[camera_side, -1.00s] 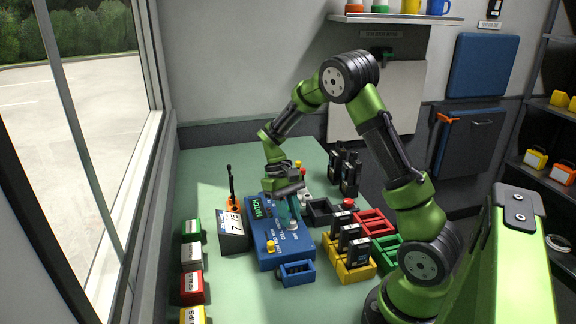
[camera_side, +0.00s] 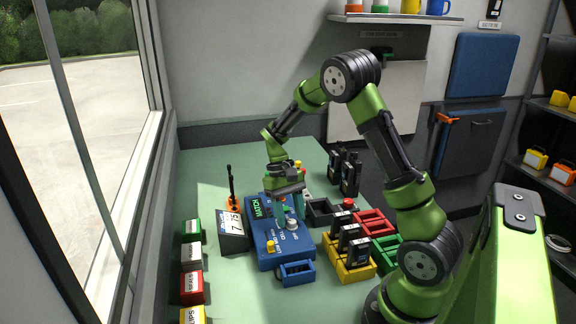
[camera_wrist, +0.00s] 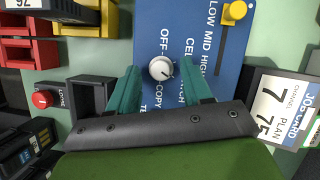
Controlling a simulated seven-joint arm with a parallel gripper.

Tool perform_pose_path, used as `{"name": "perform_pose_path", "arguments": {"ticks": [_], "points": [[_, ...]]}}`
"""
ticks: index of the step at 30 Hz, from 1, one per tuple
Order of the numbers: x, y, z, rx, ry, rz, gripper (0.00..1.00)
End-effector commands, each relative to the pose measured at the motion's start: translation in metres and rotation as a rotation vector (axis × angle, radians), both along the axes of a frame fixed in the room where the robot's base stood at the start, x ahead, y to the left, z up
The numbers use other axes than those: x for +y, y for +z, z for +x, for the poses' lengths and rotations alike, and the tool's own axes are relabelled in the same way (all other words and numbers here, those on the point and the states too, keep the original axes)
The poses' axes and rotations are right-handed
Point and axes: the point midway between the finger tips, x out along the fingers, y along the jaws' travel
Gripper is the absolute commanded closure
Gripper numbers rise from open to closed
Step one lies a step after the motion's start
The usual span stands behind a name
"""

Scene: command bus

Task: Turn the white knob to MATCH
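The white knob (camera_side: 292,225) sits on the blue console (camera_side: 268,252). It also shows in the wrist view (camera_wrist: 160,68), with printed words around it, including OFF, COPY and a partly hidden word ending in TCH. The knob's dark pointer mark is too small to read surely. The green display (camera_side: 257,208) on the console reads MATCH. My gripper (camera_side: 289,214) is open, with its teal fingers apart on either side of the knob and clear of it in the wrist view. Whether the fingertips are above the knob or level with it is hard to tell.
A job card stand (camera_side: 233,232) is left of the console. Black radios in a yellow rack (camera_side: 350,268), a red rack (camera_side: 372,222) and a red button (camera_side: 349,202) are to the right. Labelled boxes line the left.

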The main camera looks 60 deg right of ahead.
Motion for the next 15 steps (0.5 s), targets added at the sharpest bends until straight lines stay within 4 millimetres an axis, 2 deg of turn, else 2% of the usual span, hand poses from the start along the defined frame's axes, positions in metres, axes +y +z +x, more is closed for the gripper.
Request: {"name": "perform_pose_path", "arguments": {"ticks": [8, 11, 15], "points": [[-0.001, 0.003, 0.002, -0.003, 0.002, -0.001, 0.51], [-0.003, 0.014, 0.007, -0.006, 0.001, -0.002, 0.51], [-0.009, 0.040, 0.016, -0.007, 0.002, -0.003, 0.51]]}}
